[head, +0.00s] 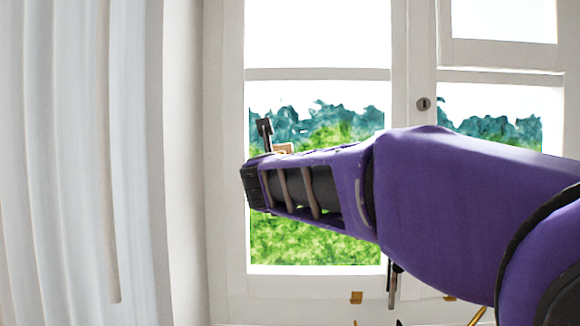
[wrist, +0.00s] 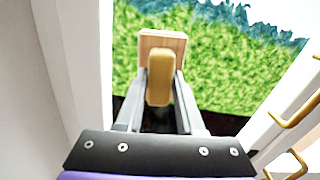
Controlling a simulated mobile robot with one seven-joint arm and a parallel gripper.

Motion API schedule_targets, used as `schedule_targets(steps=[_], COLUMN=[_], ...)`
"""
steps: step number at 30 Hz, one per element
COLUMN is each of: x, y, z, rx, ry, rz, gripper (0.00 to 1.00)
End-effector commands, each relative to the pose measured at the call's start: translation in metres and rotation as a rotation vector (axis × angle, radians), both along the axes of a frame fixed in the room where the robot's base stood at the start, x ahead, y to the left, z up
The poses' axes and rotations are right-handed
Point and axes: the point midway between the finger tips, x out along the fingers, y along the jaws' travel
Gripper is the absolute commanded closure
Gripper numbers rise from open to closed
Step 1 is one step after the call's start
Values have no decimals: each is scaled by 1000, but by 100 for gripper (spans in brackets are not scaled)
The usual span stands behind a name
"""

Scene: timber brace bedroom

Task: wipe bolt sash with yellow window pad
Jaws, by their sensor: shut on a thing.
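The yellow window pad (wrist: 160,78) is between my two grey fingers in the wrist view, a rounded yellow grip with a pale wooden block (wrist: 163,42) at its far end. My gripper (wrist: 160,92) is shut on the yellow part. In the head view my gripper (head: 268,140) points at the left pane, and a bit of the wooden block (head: 284,148) shows; my arm hides the rest. The white-framed left window sash (head: 320,74) stands behind it. I cannot tell whether the pad touches the glass.
White curtains (head: 60,160) hang at the left. A dark metal handle (head: 393,287) hangs low near the central post. My arm covers much of the lower right.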

Motion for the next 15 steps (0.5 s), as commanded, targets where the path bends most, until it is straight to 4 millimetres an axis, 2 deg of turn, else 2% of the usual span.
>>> schedule_targets(steps=[3, 11, 15], x=[0, -1, -9], y=[7, 7, 7], z=[0, 1, 1], rx=[0, 1, 1], ry=[0, -1, -3], rz=[1, -1, -1], gripper=[100, 100, 100])
